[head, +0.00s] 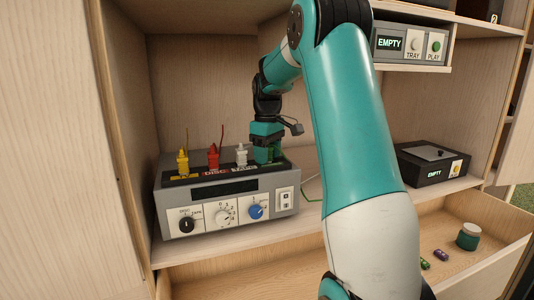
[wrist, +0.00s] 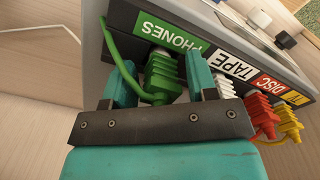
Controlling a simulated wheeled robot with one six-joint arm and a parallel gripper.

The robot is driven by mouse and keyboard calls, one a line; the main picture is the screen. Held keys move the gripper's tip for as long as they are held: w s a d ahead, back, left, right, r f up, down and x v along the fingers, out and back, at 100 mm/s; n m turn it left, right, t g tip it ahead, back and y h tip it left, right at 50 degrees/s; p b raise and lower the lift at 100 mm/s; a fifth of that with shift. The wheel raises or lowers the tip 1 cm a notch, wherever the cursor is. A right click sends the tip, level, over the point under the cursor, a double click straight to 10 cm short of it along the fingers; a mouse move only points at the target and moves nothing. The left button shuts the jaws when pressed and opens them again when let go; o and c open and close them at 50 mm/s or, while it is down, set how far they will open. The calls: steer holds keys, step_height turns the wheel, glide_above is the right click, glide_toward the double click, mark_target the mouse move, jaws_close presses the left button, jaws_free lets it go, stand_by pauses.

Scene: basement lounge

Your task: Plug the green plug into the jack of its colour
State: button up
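The green plug (wrist: 162,78) sits between the two fingers of my gripper (wrist: 160,85) in the wrist view, its ribbed body filling the gap. Its metal end points at the panel beside the green PHONES label (wrist: 163,33); I cannot tell how deep it sits in the jack. In the head view my gripper (head: 267,152) is down at the right end of the grey amplifier's (head: 232,190) top and hides most of the plug. The green jack itself is hidden.
White (head: 241,155), red (head: 213,158) and yellow (head: 183,163) plugs stand in a row left of my gripper. A black box (head: 432,165) is at right on the shelf. An open drawer (head: 275,270) below holds a jar (head: 468,236) and small items.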

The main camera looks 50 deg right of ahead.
step_height(320, 180, up, 8)
steer(key=p, duration=0.3)
steer(key=s+a+f+n+t+y, duration=0.1)
steer(key=s+a+n, duration=0.1)
steer(key=a, duration=1.2)
steer(key=s+a+f+n+y, duration=0.1)
steer(key=s+a+n, duration=0.15)
steer(key=a, duration=1.15)
steer(key=s+a+f+n+g+y, duration=0.1)
steer(key=s+a+f, duration=0.3)
steer(key=s+a, duration=0.9)
steer(key=s+y, duration=0.1)
steer(key=s, duration=0.2)
steer(key=shift+a+n, duration=0.35)
steer(key=shift+a, duration=0.05)
